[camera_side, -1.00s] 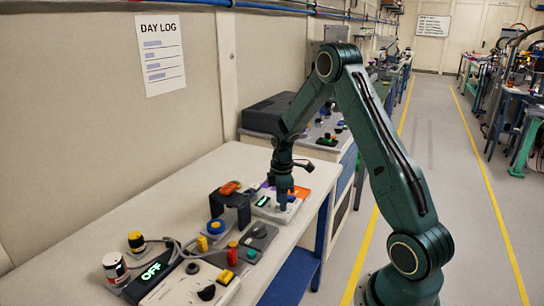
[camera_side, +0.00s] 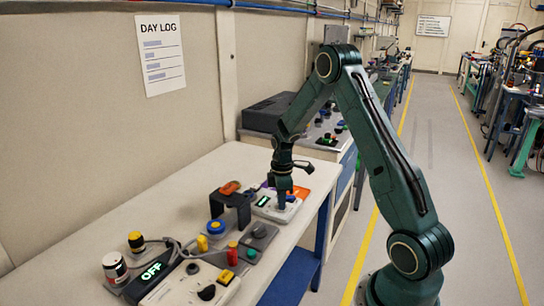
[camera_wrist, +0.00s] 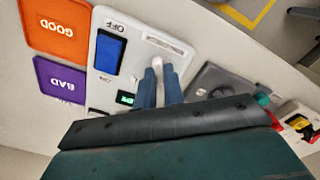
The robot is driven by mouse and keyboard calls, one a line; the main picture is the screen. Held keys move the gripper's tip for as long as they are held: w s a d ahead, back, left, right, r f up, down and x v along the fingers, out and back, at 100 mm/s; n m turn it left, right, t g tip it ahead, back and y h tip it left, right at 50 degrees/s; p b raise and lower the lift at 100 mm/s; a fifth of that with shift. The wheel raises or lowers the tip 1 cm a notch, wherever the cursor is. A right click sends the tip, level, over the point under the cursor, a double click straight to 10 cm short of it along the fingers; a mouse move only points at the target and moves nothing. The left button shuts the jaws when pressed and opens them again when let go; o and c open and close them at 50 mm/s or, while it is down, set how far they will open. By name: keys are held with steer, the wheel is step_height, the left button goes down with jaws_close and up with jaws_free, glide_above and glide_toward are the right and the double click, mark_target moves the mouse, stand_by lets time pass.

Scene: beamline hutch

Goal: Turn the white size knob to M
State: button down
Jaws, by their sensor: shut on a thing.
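The white size knob (camera_wrist: 157,62) shows as a small white tip between the fingertips of my gripper (camera_wrist: 159,75) in the wrist view. My gripper is shut on it, and the fingers hide most of the knob. The knob sits on a white panel (camera_wrist: 180,47) that also carries a blue switch, a green-lit display (camera_wrist: 125,98) and a label reading OFF. I cannot read any size marks around the knob. In the side view my gripper (camera_side: 281,203) points down onto the same white panel near the table's right edge.
An orange GOOD pad (camera_wrist: 52,27) and a purple BAD pad (camera_wrist: 59,80) lie beside the panel.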

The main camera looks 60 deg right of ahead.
steer(key=m, duration=0.4)
steer(key=shift+m, duration=1.6)
steer(key=c, duration=1.5)
jaws_free()
steer(key=shift+r, duration=0.15)
step_height(320, 180, up, 14)
steer(key=shift+f, duration=0.2)
steer(key=shift+a, duration=0.15)
